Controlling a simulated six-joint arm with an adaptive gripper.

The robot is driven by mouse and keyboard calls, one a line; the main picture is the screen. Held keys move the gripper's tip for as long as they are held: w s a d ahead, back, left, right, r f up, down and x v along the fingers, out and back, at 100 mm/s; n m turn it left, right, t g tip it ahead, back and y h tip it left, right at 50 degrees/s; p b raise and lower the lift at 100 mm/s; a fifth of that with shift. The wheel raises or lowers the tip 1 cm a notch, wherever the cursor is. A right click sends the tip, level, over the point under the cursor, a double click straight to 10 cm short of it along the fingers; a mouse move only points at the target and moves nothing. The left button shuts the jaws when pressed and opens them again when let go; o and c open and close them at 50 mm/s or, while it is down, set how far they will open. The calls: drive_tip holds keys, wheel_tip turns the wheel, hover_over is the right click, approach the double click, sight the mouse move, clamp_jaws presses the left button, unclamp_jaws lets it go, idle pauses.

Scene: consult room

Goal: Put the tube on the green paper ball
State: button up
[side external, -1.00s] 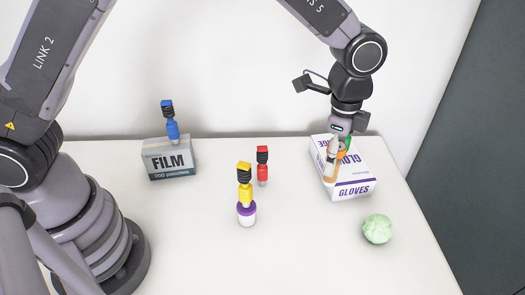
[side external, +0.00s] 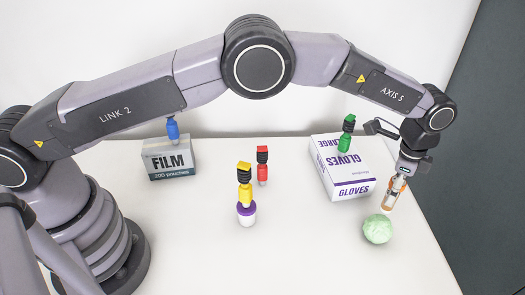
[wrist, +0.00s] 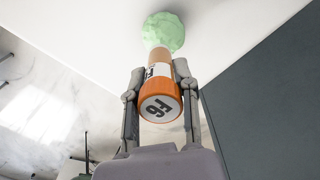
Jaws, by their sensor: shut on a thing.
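The tube is orange and white; it shows in the side view (side external: 392,193) and in the wrist view (wrist: 160,100), where its round end bears a printed label. My gripper (side external: 398,182) is shut on the tube, with one finger on each side of it in the wrist view (wrist: 158,85). The green paper ball (side external: 377,229) is pale and crumpled and sits on the table at the right. The tube is tilted, with its lower end just above the ball. In the wrist view the ball (wrist: 164,30) shows beyond the tube's far end. I cannot tell whether they touch.
A gloves box (side external: 345,170) with a green-and-black figure (side external: 348,131) on it stands behind the ball. A film box (side external: 169,160) with a blue item (side external: 172,129), a red figure (side external: 262,167) and a yellow figure on a purple-lidded jar (side external: 246,215) stand further left. The front table is clear.

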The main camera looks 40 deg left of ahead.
drive_tip(key=shift+w+d+f, duration=0.1)
drive_tip(key=shift+w+f, duration=0.05)
drive_tip(key=shift+f, duration=0.05)
drive_tip(key=shift+d+f, duration=0.1)
drive_tip(key=shift+f, duration=1.6)
drive_tip(key=shift+f, duration=0.1)
drive_tip(key=o, duration=1)
drive_tip(key=shift+c, duration=0.2)
